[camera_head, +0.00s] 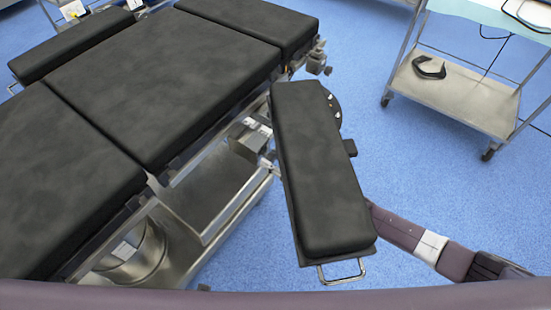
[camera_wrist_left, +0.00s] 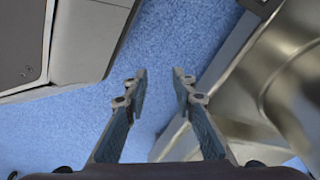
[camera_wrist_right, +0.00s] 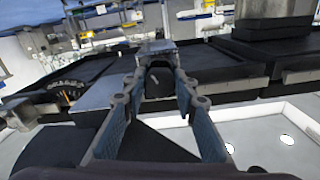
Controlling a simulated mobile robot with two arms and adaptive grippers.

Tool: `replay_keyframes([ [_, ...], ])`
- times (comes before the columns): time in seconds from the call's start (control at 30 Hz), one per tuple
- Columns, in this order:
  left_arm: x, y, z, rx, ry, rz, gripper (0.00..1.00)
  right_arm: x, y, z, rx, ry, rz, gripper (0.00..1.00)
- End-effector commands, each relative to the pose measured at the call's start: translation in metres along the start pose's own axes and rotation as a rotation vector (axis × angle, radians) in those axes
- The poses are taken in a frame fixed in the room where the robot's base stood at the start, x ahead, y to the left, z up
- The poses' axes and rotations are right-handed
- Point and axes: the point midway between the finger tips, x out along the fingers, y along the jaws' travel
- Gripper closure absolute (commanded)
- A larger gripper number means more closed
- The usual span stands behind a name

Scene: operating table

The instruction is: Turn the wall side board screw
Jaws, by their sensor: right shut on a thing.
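The side board (camera_head: 318,165) is a long black padded board beside the operating table (camera_head: 155,75), set at an angle to it. In the right wrist view my right gripper (camera_wrist_right: 160,80) is shut on a dark rounded knob (camera_wrist_right: 159,84), which looks like the board screw. In the head view my right arm reaches in from the right and its end is hidden beneath the board. My left gripper (camera_wrist_left: 159,74) is open and empty over the blue floor; it is not visible in the head view.
A metal loop handle (camera_head: 342,272) is at the board's near end. A steel trolley (camera_head: 455,88) with a black curved item (camera_head: 429,68) stands at the upper right. The blue floor (camera_head: 440,180) between trolley and board is clear. Metal structures flank my left gripper.

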Motion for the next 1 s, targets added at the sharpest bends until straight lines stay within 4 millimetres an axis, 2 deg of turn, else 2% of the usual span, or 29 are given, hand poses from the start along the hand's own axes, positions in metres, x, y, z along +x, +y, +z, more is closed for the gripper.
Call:
replay_keyframes([
  [0.3,0.0053,0.0003,0.0090,0.002,-0.007,0.000,0.76,-0.0012,0.0000,0.0017,0.301,-0.004,0.003,0.98],
  [0.6,0.0062,0.0004,0.0092,0.002,-0.005,0.000,0.76,-0.0014,-0.0006,0.0021,0.567,-0.005,0.004,0.98],
  [1.0,0.0023,0.0003,-0.0002,0.002,0.005,0.000,0.76,-0.0010,-0.0016,0.0015,0.791,-0.004,0.003,0.98],
])
